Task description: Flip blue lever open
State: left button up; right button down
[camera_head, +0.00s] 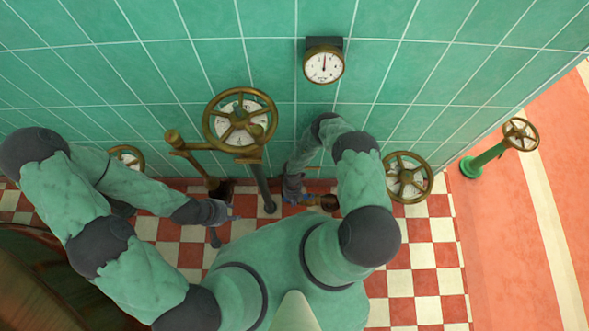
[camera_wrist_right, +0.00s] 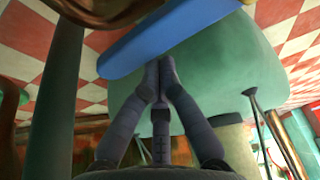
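The blue lever (camera_wrist_right: 165,40) crosses the top of the right wrist view as a straight blue bar. My right gripper (camera_wrist_right: 158,62) has its two fingertips together at the bar's lower edge; nothing shows between them, and I cannot tell whether they touch the bar. In the head view my right gripper (camera_head: 292,188) is small and partly hidden beside the wall pipes, with a bit of blue and a brass fitting (camera_head: 327,202) near it. My left gripper (camera_head: 224,212) is low at the left of the central pipe, too small to read its fingers.
A large brass handwheel (camera_head: 240,120) stands on a pipe before the green tiled wall. Another handwheel (camera_head: 407,177) is right of my right arm, and a brass pipe (camera_head: 190,155) is at left. A gauge (camera_head: 324,62) hangs above. Checkered floor (camera_head: 420,255) lies clear at right.

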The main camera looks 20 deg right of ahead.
jog(key=shift+w+m, duration=0.45)
jog(key=shift+m, duration=0.05)
jog(key=shift+d, duration=0.1)
dwell(0.3)
